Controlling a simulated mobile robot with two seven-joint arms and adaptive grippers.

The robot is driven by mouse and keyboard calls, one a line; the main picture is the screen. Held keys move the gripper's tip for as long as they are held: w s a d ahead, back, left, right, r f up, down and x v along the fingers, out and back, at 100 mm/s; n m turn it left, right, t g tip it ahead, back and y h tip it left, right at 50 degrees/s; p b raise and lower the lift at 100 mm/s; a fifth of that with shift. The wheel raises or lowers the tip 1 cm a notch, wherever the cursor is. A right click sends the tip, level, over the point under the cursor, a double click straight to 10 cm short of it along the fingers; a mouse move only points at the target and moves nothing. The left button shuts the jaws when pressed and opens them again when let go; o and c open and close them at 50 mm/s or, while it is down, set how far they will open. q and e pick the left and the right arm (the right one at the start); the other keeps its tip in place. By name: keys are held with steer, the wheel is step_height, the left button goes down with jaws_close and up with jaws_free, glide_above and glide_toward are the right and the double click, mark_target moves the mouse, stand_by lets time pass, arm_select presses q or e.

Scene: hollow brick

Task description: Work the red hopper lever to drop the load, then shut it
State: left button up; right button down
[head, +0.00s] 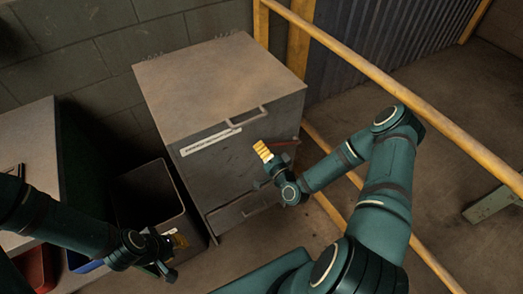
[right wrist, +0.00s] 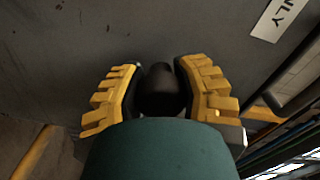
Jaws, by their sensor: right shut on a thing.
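The grey metal hopper cabinet (head: 222,75) stands against the wall, with a bar handle (head: 248,117) and a label strip on its front. The red lever (head: 284,142) sticks out at the cabinet's right side, partly behind my right gripper. My right gripper (head: 264,150) is at the lever. In the right wrist view its yellow ribbed fingers (right wrist: 164,95) are shut on a dark rounded knob (right wrist: 161,88), seemingly the lever's end. My left gripper (head: 178,241) is low, at the front of the open dark bin (head: 150,188); its finger gap is too small to judge.
A lower drawer or hatch (head: 238,209) sits at the cabinet's foot, right of the bin. A table (head: 28,135) stands at the left, with red and blue containers below it. A yellow rail (head: 400,92) crosses on the right, close to my right arm.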

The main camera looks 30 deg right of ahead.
steer(key=shift+w+r, duration=0.15)
steer(key=shift+r, duration=0.15)
steer(key=c, duration=0.5)
jaws_free()
steer(key=shift+d, duration=0.1)
steer(key=shift+f, duration=0.1)
steer(key=shift+s, duration=0.55)
steer(key=s, duration=0.7)
steer(key=s+d, duration=0.1)
steer(key=s, duration=0.3)
steer(key=shift+a, duration=0.1)
